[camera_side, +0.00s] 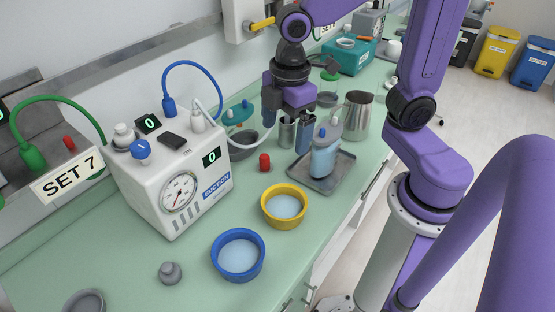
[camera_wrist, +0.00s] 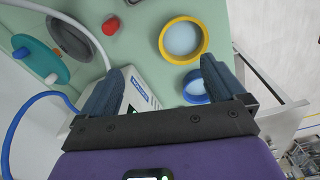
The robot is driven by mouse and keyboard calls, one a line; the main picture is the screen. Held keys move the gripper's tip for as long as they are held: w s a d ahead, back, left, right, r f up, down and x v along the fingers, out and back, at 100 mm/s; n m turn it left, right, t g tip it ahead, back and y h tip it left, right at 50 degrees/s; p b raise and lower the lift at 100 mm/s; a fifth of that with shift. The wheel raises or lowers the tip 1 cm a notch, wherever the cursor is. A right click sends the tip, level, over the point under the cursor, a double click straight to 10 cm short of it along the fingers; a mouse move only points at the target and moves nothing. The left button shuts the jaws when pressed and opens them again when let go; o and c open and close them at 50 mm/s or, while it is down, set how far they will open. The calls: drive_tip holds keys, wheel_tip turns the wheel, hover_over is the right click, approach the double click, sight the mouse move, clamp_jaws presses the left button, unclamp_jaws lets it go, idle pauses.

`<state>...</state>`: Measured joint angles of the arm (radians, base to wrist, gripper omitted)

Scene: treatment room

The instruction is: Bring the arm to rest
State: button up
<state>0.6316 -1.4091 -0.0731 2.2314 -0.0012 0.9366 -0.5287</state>
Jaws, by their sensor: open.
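My gripper (camera_side: 287,132) hangs fingers-down over the green counter (camera_side: 130,263) in the side view, above its back part and near a metal tray (camera_side: 327,182). In the wrist view my gripper (camera_wrist: 158,88) shows two dark blue fingers spread wide apart. It is open and nothing is held between the fingers. The white suction unit (camera_wrist: 138,89) shows beyond the fingers in the wrist view. In the side view a bluish bottle (camera_side: 324,158) on the tray stands close to the right of the fingers.
The suction unit (camera_side: 172,183) stands left of my gripper, with a pale hose curving towards it. A yellow bowl (camera_side: 284,206), a blue bowl (camera_side: 238,255) and a red cap (camera_side: 264,162) are on the counter. A metal jug (camera_side: 358,115) stands right of the bottle. The front-left counter is mostly clear.

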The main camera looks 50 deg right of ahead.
drive_tip(key=s+d+f+m, duration=0.1)
drive_tip(key=s+d, duration=0.1)
drive_tip(key=s, duration=0.4)
drive_tip(key=s+d+m, duration=0.1)
drive_tip(key=s+d, duration=0.1)
drive_tip(key=s, duration=0.4)
drive_tip(key=shift+s+d+f, duration=0.25)
drive_tip(key=shift+f, duration=0.1)
